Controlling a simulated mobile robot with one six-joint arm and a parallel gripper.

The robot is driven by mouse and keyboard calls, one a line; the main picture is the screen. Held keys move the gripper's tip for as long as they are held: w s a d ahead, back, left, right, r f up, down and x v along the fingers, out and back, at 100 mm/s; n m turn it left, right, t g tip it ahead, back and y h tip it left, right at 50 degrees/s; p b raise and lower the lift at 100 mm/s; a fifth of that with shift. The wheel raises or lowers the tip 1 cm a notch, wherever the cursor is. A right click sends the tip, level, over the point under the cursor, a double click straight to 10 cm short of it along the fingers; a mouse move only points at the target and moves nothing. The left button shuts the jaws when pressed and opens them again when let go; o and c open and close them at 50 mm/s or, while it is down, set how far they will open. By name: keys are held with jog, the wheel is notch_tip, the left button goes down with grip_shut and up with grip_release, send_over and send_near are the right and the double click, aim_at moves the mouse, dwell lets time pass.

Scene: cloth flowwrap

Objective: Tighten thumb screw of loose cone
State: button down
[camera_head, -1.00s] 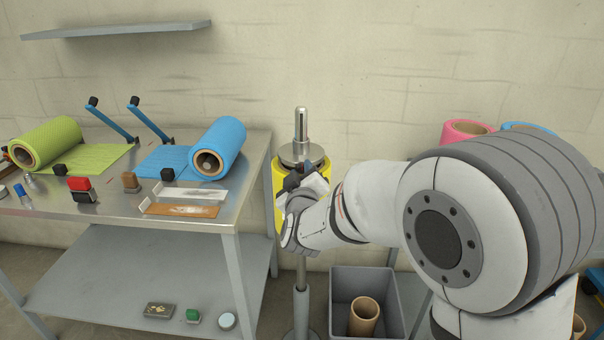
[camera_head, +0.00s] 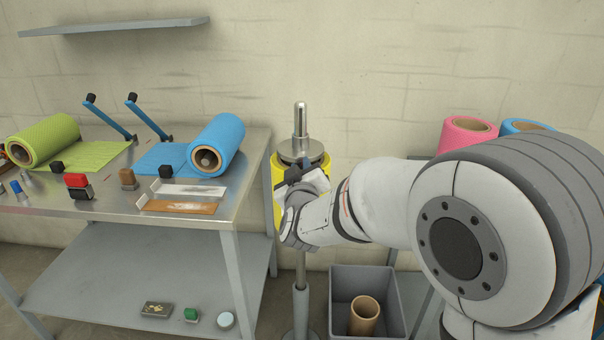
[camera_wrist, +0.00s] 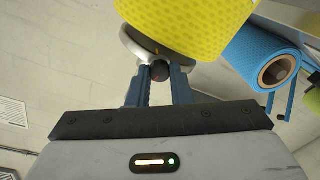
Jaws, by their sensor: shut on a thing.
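The metal cone (camera_head: 300,148) sits on an upright spindle (camera_head: 300,118) at the top of a yellow roll (camera_head: 278,190). In the wrist view, the cone's silver rim (camera_wrist: 131,43) shows beside the yellow roll (camera_wrist: 190,25). A dark round thumb screw (camera_wrist: 159,71) sticks out from the cone. My gripper (camera_wrist: 160,80) is shut on the thumb screw, with one blue-grey finger on each side of it. In the head view, my gripper (camera_head: 299,174) is at the cone's near side, and the wrist hides the screw and part of the roll.
A metal table (camera_head: 105,205) at left holds a green roll (camera_head: 88,152), a blue roll (camera_head: 218,143) and small tools. A grey bin (camera_head: 395,305) with a cardboard core (camera_head: 364,316) stands below my arm. A pink roll (camera_head: 466,131) is behind my arm.

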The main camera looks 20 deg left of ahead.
jog(key=m+b, duration=0.3)
jog(key=shift+f+m+b, duration=0.2)
jog(key=shift+m+b, duration=0.1)
jog(key=m+b, duration=0.3)
jog(key=shift+m, duration=0.3)
jog(key=m+b, duration=1.3)
jog(key=m, duration=0.5)
jog(key=shift+d, duration=0.15)
jog(key=shift+r+m+b, duration=0.1)
jog(key=shift+m+b, duration=0.2)
jog(key=shift+m, duration=0.1)
jog(key=c, duration=1.6)
grip_release()
